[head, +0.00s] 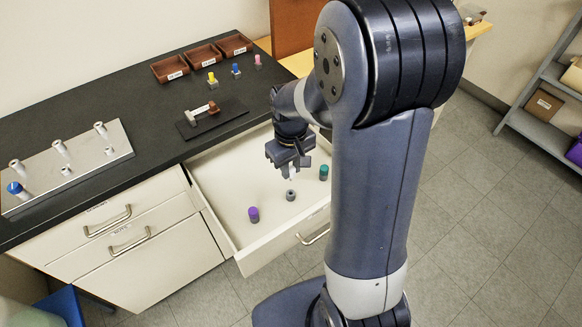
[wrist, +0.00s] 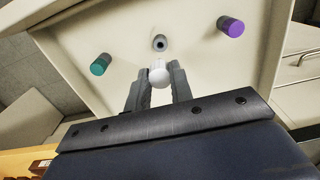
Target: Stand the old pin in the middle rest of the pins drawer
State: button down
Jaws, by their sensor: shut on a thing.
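The pins drawer (head: 227,205) is pulled open below the black counter. In it a purple piece (head: 253,214), a small grey rest with a dark hole (head: 291,196) and a teal piece (head: 324,172) stand in a row; the grey middle rest is empty. My gripper (wrist: 157,92) is shut on a white pin, the old pin (wrist: 158,73), with its rounded end showing between the fingers. In the head view my gripper (head: 290,166) is above the drawer, just behind the middle rest. In the wrist view the rest (wrist: 159,43) appears just beyond the pin, apart from it.
On the counter (head: 150,195) are a metal plate (head: 85,160) with white posts and a blue-topped piece, a dark stand (head: 212,118), three brown trays (head: 204,55) and small coloured pieces. Purple (wrist: 231,27) and teal (wrist: 100,64) pieces flank the middle rest.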

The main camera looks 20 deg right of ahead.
aim_at(291, 180)
jog(key=shift+f+b, duration=1.9)
jog(key=shift+f, duration=0.6)
jog(key=shift+f, duration=0.25)
jog(key=shift+f+b, duration=1.3)
jog(key=shift+f, duration=0.25)
jog(key=c, duration=1.2)
grip_release()
jog(key=shift+o, duration=0.2)
jog(key=shift+c, duration=0.5)
